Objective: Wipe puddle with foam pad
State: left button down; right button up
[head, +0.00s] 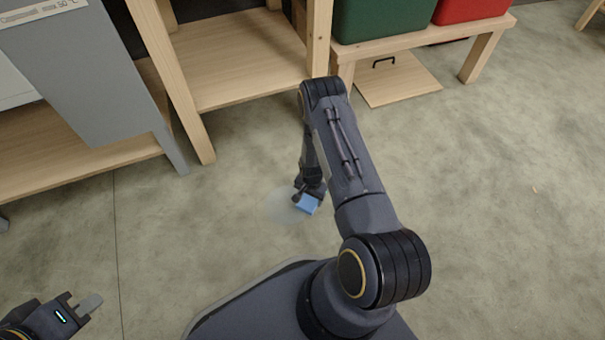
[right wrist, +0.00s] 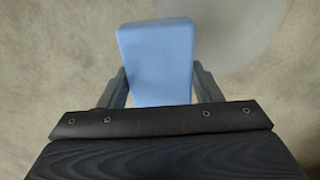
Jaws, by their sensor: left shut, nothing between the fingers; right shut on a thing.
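The light blue foam pad (head: 307,204) is low over the floor in the head view, at the end of my right arm. My right gripper (head: 308,190) is shut on it. In the right wrist view the pad (right wrist: 158,62) sits between the two fingers (right wrist: 158,88). The puddle (head: 278,207) is a faint pale round patch on the floor, just left of the pad. The puddle also shows in the right wrist view (right wrist: 232,30), at the pad's upper right. I cannot tell whether the pad touches the floor. My left gripper (head: 82,303) is shut and empty at the lower left.
A wooden shelf unit (head: 240,75) and a grey panel (head: 85,60) stand at the back left. A wooden bench (head: 430,40) carries a green bin (head: 380,15) and a red bin (head: 470,8). A wooden board with a black handle (head: 398,85) lies beneath. The floor at right is mostly clear.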

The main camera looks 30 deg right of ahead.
jog(key=shift+r+p, duration=0.6)
jog(key=shift+r, duration=0.9)
